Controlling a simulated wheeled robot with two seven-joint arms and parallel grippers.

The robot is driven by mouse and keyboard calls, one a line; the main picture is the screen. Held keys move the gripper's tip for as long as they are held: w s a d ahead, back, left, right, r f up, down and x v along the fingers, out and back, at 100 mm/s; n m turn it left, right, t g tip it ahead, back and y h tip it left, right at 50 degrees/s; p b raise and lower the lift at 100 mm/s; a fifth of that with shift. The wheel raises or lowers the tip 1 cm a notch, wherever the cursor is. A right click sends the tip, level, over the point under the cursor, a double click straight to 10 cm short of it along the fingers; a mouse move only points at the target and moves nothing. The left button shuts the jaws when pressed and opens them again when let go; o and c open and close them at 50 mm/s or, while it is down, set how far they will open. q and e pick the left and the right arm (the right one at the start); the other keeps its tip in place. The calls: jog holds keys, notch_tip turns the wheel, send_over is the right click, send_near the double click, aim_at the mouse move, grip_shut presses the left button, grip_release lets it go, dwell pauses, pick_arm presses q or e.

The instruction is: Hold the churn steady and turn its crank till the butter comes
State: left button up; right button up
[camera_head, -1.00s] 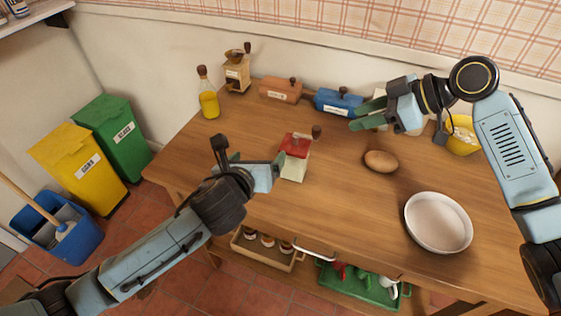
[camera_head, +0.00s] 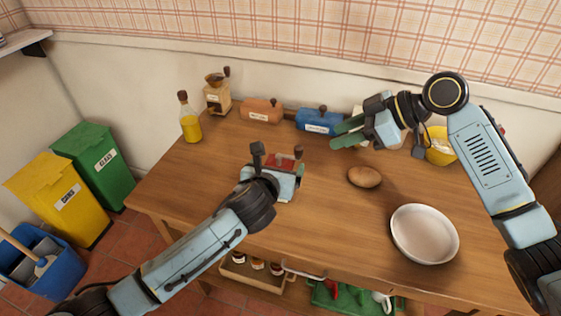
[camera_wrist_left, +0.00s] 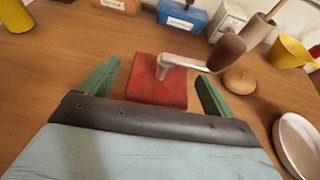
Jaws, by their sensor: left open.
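In the left wrist view the red lid (camera_wrist_left: 158,92) lies between my left gripper's two green fingers, with the crank pointing right. My left gripper (camera_head: 276,170) is open around the churn, with a visible gap to the lid in the wrist view. My right gripper (camera_head: 349,133) is open and empty above the table, to the right of and behind the churn.
A brown potato-like object (camera_head: 364,177) and a white bowl (camera_head: 424,234) lie to the right. An oil bottle (camera_head: 190,118), a grinder (camera_head: 216,95), a brown box (camera_head: 262,110) and a blue box (camera_head: 318,121) line the back. The table's left front is clear.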

pick_arm(q)
jog(key=shift+x, duration=1.6)
jog(key=c, duration=1.3)
